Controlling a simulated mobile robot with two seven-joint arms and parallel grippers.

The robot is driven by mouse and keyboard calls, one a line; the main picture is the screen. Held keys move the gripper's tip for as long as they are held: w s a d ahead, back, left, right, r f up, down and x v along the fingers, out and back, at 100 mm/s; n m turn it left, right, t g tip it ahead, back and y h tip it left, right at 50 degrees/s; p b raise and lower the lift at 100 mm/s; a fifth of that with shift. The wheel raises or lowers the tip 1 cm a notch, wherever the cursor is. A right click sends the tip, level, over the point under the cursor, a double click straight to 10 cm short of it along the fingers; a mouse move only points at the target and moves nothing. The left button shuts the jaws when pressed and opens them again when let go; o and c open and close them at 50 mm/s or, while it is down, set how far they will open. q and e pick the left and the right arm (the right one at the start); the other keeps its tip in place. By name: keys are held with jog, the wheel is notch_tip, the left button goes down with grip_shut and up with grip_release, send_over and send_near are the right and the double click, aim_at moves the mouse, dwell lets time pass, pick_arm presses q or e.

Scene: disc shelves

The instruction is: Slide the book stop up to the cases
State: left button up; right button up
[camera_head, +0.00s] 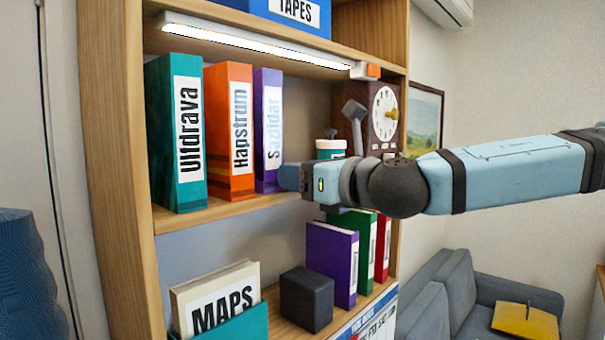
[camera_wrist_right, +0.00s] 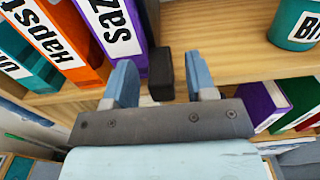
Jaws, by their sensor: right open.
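Three cases stand in a row on the middle shelf: a teal one (camera_head: 175,133), an orange one (camera_head: 229,132) and a purple one (camera_head: 268,130). In the right wrist view the purple case (camera_wrist_right: 108,28) and the orange case (camera_wrist_right: 55,42) show at upper left. A small dark block, seemingly the book stop (camera_wrist_right: 161,75), shows between the fingers of my right gripper (camera_wrist_right: 160,82). The left finger lies between block and purple case; contact with either is unclear. My right gripper (camera_head: 292,179) is open at shelf height and hides the block in the head view. My left gripper is out of view.
A wooden clock (camera_head: 384,112) and a teal-and-white jar (camera_head: 331,146) stand further right on this shelf. The shelf below holds a dark cube (camera_head: 307,299), a purple binder (camera_head: 332,262) and a MAPS case (camera_head: 217,297). A lit lamp bar (camera_head: 255,43) hangs above the cases.

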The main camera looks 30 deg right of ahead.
jog(key=shift+c, duration=0.5)
grip_shut()
jog(key=shift+w+d+b, duration=0.15)
jog(key=shift+d+b, duration=0.25)
jog(key=shift+d, duration=0.05)
jog(key=shift+w+d, duration=0.1)
jog(key=shift+d, duration=0.2)
jog(key=shift+o, duration=0.5)
grip_release()
